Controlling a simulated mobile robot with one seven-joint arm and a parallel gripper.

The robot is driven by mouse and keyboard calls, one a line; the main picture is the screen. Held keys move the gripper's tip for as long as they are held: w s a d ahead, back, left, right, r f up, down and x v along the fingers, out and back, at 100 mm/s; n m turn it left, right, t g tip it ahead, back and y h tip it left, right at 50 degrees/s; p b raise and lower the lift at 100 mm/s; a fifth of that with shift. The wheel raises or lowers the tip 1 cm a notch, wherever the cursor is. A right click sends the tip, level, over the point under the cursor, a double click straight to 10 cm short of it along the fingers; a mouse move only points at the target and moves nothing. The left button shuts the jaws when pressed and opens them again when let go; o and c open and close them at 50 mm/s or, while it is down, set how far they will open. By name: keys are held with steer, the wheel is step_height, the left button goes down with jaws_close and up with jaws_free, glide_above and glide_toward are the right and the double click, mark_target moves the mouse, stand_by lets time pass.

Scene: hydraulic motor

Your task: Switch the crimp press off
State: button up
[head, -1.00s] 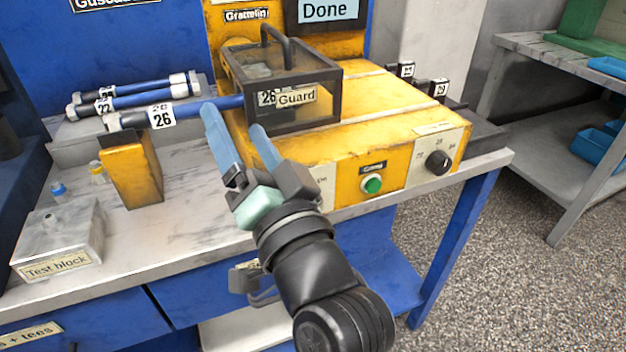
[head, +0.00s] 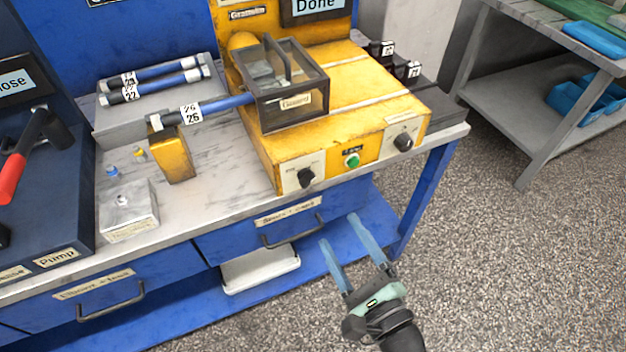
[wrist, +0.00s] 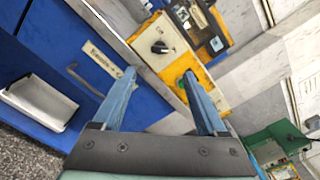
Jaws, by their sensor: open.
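The yellow crimp press (head: 277,150) stands on the bench with a "Done" display (head: 317,5) above it. Its front has a black knob (head: 306,178) on a white plate at the left, a green button (head: 352,160) in the middle and a black dial (head: 403,142) at the right. My gripper (head: 339,230) is open and empty, in front of and below the press front, touching nothing I can see. In the wrist view a black knob on a white plate (wrist: 160,47) lies beyond the gap between my fingertips (wrist: 158,74).
The dark-framed guard (head: 290,90) covers the end of blue hose 26 (head: 215,105). A yellow block (head: 172,155) and metal test block (head: 128,210) stand left on the bench. Drawer handles (head: 292,232) stick out below the bench edge. Floor is clear at right.

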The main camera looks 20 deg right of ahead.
mark_target(310, 183)
steer(key=w, duration=1.2)
steer(key=shift+a, duration=0.25)
jaws_close()
